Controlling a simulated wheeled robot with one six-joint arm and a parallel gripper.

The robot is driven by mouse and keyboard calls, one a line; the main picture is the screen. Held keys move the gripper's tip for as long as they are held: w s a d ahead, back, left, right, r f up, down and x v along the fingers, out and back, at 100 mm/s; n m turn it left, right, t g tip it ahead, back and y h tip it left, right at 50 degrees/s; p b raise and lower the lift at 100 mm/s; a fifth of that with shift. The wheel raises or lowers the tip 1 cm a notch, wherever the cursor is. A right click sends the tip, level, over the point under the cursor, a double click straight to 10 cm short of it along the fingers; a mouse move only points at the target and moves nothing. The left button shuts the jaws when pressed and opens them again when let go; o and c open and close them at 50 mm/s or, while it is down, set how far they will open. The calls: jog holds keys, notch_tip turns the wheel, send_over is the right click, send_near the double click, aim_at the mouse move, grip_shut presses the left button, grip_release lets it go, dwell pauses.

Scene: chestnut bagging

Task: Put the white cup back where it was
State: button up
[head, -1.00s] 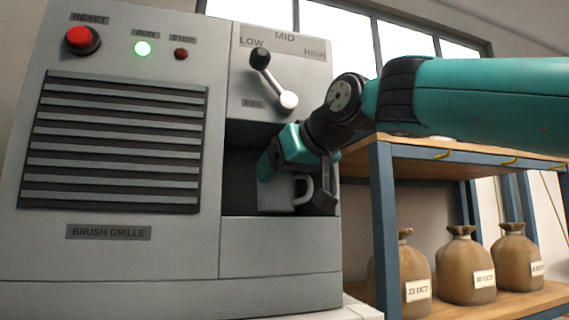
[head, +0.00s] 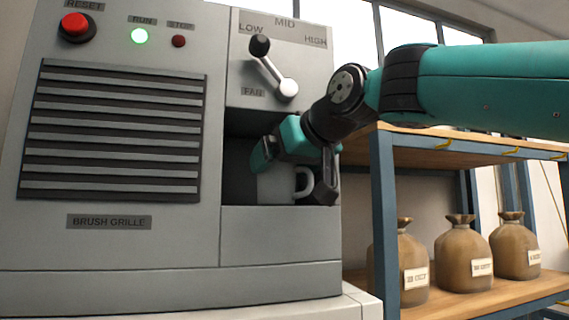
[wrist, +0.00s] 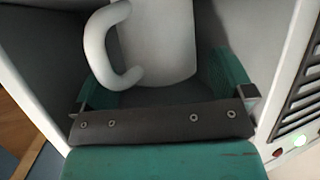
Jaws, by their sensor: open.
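The white cup (head: 277,186) stands upright in the recess (head: 238,185) of the grey machine, its handle toward the right. My gripper (head: 290,180) reaches into the recess with its jaws open, one finger on each side of the cup. In the wrist view the cup (wrist: 158,40) sits between the open fingers (wrist: 165,85), its handle on the left. Part of the cup is hidden behind my gripper in the head view. I cannot tell whether a finger touches it.
The machine front has a fan lever (head: 272,68), a red reset button (head: 77,27), a lit green run lamp (head: 139,36) and a brush grille (head: 115,130). A shelf (head: 381,220) with brown sacks (head: 464,255) stands at the right. The recess walls are close around my gripper.

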jog(key=b+v, duration=0.3)
jog(key=v, duration=0.9)
notch_tip(320, 180, down, 21)
jog(key=s+d+g+h, duration=0.2)
jog(key=g, duration=0.3)
jog(key=s+d+f+g, duration=0.3)
jog(key=s+f, duration=0.5)
jog(key=f, duration=0.3)
jog(key=s+d+f+g+h, duration=0.1)
jog(key=s+d+f+g, duration=0.1)
jog(key=s+f, duration=0.7)
notch_tip(320, 180, down, 3)
jog(key=shift+d+f+g+h, duration=0.2)
jog(key=shift+d+g+h, duration=0.15)
jog(key=shift+g, duration=0.25)
jog(key=shift+s, duration=0.1)
jog(key=shift+c, duration=0.2)
